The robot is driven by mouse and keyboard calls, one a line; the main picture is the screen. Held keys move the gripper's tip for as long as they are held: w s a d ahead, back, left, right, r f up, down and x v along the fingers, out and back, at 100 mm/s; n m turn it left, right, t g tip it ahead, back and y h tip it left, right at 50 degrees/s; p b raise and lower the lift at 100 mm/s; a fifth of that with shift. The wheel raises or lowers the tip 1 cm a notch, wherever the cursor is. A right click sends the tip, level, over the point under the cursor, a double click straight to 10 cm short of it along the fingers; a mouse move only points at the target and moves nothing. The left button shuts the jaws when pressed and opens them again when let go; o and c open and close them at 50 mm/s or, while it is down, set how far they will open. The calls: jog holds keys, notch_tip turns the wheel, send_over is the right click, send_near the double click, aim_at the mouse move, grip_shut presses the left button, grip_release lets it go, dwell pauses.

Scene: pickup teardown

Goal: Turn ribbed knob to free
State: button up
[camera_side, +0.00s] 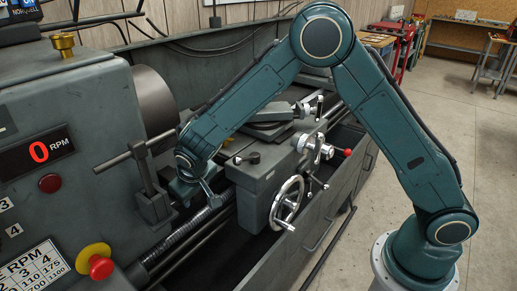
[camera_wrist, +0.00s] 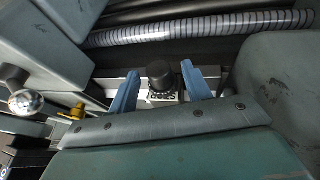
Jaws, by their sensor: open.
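In the wrist view, a short dark knob (camera_wrist: 160,74) stands on a small bright metal block with a patterned face. Ribs on it are too small to make out. My gripper (camera_wrist: 160,70) is open, with one blue finger on each side of the knob. Gaps show between the knob and both fingers, so it is not gripped. In the side view, my gripper (camera_side: 208,190) is low between the lathe's headstock and its carriage, just above the threaded rod. I cannot make out the knob at the gripper there.
A threaded rod (camera_wrist: 200,28) runs across beyond the knob. A silver ball handle (camera_wrist: 26,102) is at the left. In the side view, the carriage (camera_side: 262,185) with its handwheel (camera_side: 288,203) stands right of my gripper. A lever (camera_side: 150,185) is close on its left.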

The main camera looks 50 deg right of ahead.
jog(key=shift+d+y, duration=0.15)
jog(key=shift+y, duration=0.15)
jog(key=shift+d+m+y, duration=0.2)
jog(key=shift+y, duration=0.7)
jog(key=shift+d+m+y, duration=0.15)
jog(key=shift+m+y, duration=0.05)
jog(key=shift+y, duration=0.7)
jog(key=v, duration=1.4)
jog(key=s+d+r, duration=0.3)
jog(key=s+r, duration=0.1)
jog(key=s, duration=0.2)
jog(key=s+d+r, duration=0.3)
jog(key=s+r, duration=0.1)
jog(key=s, duration=0.3)
jog(key=shift+s+d+r+t+h, duration=0.25)
jog(key=shift+s+d+t+h, duration=0.05)
jog(key=shift+d+h, duration=0.1)
jog(key=shift+s, duration=0.1)
jog(key=s+d, duration=0.3)
jog(key=s, duration=1)
jog(key=shift+s+d+n+h, duration=0.2)
jog(key=shift+d+n+h, duration=0.1)
jog(key=shift+h, duration=0.1)
